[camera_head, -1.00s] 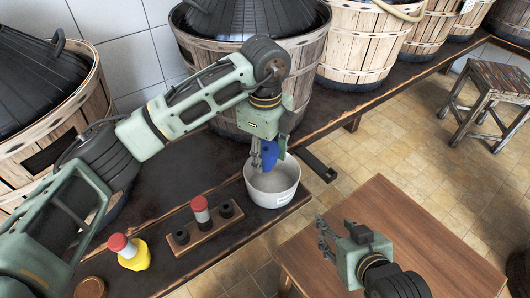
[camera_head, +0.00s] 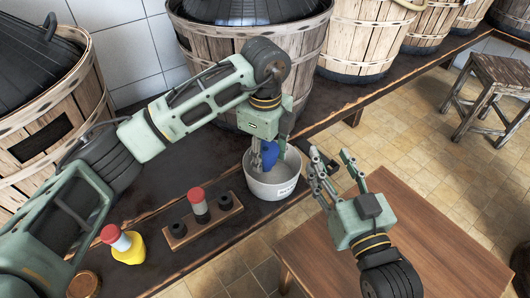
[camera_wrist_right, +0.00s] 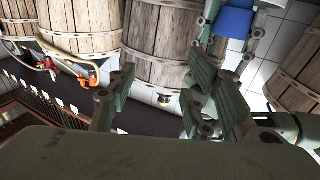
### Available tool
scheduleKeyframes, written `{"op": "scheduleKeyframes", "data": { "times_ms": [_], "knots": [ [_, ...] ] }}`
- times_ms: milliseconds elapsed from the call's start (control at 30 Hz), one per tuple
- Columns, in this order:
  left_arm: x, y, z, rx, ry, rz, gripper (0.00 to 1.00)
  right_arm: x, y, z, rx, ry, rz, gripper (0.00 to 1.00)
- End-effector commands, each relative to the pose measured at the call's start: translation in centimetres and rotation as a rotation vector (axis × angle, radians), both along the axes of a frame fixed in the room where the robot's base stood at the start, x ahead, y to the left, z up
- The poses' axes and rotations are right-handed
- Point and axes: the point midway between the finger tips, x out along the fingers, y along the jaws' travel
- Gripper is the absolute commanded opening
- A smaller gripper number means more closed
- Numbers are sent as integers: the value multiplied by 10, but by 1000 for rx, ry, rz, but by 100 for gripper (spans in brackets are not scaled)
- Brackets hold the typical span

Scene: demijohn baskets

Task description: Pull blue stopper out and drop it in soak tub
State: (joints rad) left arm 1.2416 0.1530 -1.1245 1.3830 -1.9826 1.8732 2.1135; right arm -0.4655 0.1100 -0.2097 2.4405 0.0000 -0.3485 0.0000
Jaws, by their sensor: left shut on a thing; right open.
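The blue stopper (camera_head: 269,154) is held in my left gripper (camera_head: 262,160), whose fingers are shut on it. It hangs at the mouth of the white soak tub (camera_head: 268,190), overlapping the inside of the tub in the head view; its exact height there is hard to tell. The blue stopper also shows at the top of the right wrist view (camera_wrist_right: 235,20), beside my left gripper's fingers. My right gripper (camera_head: 333,172) is open and empty, to the right of the tub, above the small wooden table's edge.
A wooden rack (camera_head: 176,230) holds a red-topped stopper (camera_head: 198,203) left of the tub. A yellow bottle with a red cap (camera_head: 128,246) stands further left. Large basketed demijohns (camera_head: 225,50) line the back of the dark bench. The wooden table (camera_head: 400,230) is clear.

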Motion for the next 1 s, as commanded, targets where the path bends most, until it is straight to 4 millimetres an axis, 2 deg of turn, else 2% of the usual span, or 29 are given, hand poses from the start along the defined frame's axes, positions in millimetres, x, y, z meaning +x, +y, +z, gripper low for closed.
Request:
{"op": "scheduleKeyframes", "data": {
  "times_ms": [200,400,833,867,1000],
  "knots": [
    [0,0,-10,0,0,0,15,-2,4,30,40,-153,10,46],
    [0,0,-14,0,0,0,15,-7,5,50,67,-250,15,46],
    [0,0,-15,0,0,0,15,-9,5,59,78,-292,17,46],
    [0,0,-15,0,0,0,41,-9,5,59,78,-292,17,46],
    [0,0,-15,0,0,0,54,-9,5,59,78,-291,17,46]
  ]
}}
